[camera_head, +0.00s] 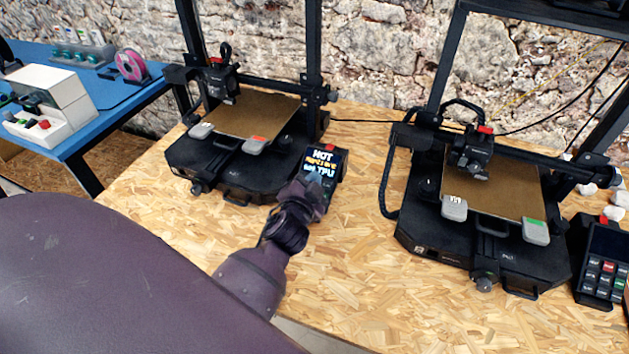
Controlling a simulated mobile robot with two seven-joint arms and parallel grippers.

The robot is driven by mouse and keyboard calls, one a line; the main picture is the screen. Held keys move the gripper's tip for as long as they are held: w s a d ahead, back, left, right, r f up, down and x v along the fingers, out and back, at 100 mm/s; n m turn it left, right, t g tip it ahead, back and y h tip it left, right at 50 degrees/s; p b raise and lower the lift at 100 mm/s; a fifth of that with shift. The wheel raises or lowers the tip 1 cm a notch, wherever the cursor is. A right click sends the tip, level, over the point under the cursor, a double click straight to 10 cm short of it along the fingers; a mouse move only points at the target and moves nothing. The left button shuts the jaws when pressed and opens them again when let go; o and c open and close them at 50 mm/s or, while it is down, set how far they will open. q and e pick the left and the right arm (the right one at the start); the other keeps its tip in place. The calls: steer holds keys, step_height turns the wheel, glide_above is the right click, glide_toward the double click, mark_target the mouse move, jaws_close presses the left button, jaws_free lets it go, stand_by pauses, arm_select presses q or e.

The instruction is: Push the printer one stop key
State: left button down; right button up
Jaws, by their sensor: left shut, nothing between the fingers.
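Two black 3D printers stand on the wooden table: the left printer (232,165) and the right printer (485,235). Which one is printer one I cannot read. The left printer's control panel (325,160) stands at its front right corner, with a lit screen showing "HOT" and "TPU". My left gripper (316,184) is shut and empty, right at the lower part of this panel. It hides most of the panel's keys, so I see no stop key there and cannot tell whether it touches. My right gripper is out of view.
The right printer's control panel (600,265) has a keypad with a red key, at the right edge. A blue table (85,125) at the left holds a white device (45,100) and a pink spool (131,65). The wooden table (345,270) is clear in front.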

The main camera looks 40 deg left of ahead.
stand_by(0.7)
arm_select(q)
steer(key=shift+f, duration=0.1)
steer(key=shift+w+f, duration=0.2)
steer(key=shift+f, duration=0.05)
